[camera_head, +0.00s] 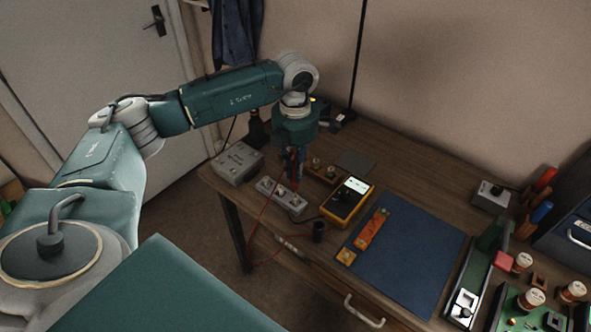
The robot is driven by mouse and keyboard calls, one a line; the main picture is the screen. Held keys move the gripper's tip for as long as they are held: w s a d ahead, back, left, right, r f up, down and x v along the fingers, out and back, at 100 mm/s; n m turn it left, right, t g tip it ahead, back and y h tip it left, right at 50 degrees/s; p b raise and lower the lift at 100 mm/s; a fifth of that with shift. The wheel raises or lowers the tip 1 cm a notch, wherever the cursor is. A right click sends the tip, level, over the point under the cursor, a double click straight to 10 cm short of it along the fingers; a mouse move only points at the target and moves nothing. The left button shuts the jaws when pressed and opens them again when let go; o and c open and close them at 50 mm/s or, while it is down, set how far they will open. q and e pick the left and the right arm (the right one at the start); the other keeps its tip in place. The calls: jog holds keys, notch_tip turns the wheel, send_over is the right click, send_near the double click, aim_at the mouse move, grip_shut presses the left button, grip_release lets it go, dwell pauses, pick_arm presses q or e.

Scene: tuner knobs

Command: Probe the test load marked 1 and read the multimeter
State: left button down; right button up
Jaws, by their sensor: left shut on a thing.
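My left gripper (294,168) points down over the back left of the workbench. It is shut on a red probe (294,182), mostly hidden between the fingers, with a thin red lead trailing down past the table's front edge. The probe tip is over or beside a small grey box with terminals (281,196); I cannot tell if it touches. The yellow multimeter (346,201) lies to the right with its screen lit; the reading is too small to make out. No mark 1 is legible on any box. My right gripper is out of view.
A larger grey box (237,162) stands at the left table corner. A wooden block with posts (321,171) is just right of the gripper. A dark blue mat (418,258) holds an orange strip (371,229). Circuit boards and spools crowd the right.

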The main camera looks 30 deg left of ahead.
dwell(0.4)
pick_arm(q)
jog(key=shift+r+p, duration=1.5)
jog(key=shift+r, duration=1)
jog(key=shift+d, duration=0.1)
